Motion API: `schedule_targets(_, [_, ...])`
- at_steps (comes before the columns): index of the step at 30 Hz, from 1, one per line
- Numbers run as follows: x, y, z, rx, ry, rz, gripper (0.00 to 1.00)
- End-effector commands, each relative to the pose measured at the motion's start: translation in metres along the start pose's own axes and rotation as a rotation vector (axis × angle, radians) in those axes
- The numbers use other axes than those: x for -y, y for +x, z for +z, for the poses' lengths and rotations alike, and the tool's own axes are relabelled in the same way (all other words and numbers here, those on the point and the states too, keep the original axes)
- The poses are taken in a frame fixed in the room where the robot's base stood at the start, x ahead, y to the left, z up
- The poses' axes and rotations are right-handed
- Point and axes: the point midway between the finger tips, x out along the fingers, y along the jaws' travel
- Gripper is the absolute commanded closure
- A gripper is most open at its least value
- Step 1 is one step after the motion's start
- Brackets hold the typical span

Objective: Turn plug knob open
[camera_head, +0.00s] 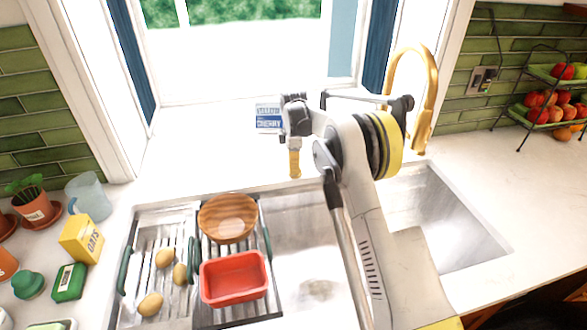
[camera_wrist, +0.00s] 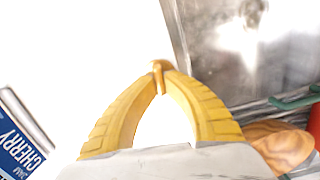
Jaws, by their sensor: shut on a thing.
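My gripper (camera_head: 295,172) points down at the back rim of the sink, left of the gold tap. In the wrist view its two yellow fingers (camera_wrist: 163,78) arch together and their tips close on a small gold-brown plug knob (camera_wrist: 158,65). Most of the knob is hidden between the tips. Its turned angle cannot be told. In the head view the knob is hidden by the fingers. The sink basin (camera_head: 290,236) lies just in front; its drain shows at the bottom.
A gold tap (camera_head: 431,75) stands behind the sink. A blue and white cherry box (camera_head: 268,117) is behind my gripper. A drying rack with a brown bowl (camera_head: 228,217) and red tub (camera_head: 234,279) covers the left sink. A fruit stand (camera_head: 545,97) is at right.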

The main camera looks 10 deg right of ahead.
Motion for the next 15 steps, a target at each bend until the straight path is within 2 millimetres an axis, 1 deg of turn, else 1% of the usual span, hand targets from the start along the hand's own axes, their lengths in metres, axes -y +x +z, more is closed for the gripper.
schedule_targets(6, [0.0009,0.0003,0.0001,0.000,-0.096,-0.001,1.00])
schedule_targets(15, [0.0011,0.0004,0.0002,0.000,-0.145,-0.001,1.00])
